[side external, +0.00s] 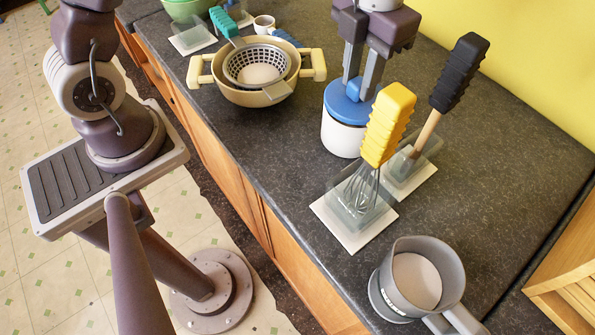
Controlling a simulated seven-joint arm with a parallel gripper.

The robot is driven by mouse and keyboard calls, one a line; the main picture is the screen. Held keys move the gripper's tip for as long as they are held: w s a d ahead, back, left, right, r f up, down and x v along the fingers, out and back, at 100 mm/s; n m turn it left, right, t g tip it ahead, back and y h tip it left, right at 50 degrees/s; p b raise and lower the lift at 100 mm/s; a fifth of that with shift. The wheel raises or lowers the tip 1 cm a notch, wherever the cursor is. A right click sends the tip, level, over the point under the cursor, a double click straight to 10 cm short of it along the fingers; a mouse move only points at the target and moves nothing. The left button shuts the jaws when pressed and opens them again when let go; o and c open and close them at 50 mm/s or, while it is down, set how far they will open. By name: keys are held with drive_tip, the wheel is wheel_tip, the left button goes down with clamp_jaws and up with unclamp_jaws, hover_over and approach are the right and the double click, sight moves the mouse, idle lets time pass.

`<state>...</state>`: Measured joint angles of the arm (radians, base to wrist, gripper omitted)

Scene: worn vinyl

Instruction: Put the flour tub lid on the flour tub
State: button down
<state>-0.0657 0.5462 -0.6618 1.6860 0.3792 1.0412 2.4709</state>
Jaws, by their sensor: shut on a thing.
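The flour tub (340,138) is a white round tub on the dark counter, in the upper middle of the side external view. The blue flour tub lid (342,106) is at the top of the tub and looks level. The yellow whisk handle partly hides the right side of the lid and tub.
A whisk with a yellow handle (388,125) and a black-handled tool (460,72) stand in clear holders just right of the tub. A pot with a colander (262,75) is to the left. A grey mug-like vessel (415,280) stands in front. Counter left-front of the tub is clear.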

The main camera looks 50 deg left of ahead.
drive_tip(key=shift+f, duration=0.55)
idle(0.4)
drive_tip(key=c, duration=1.1)
unclamp_jaws()
drive_tip(key=shift+o, duration=0.2)
drive_tip(key=shift+r, duration=4)
drive_tip(key=shift+r, duration=0.1)
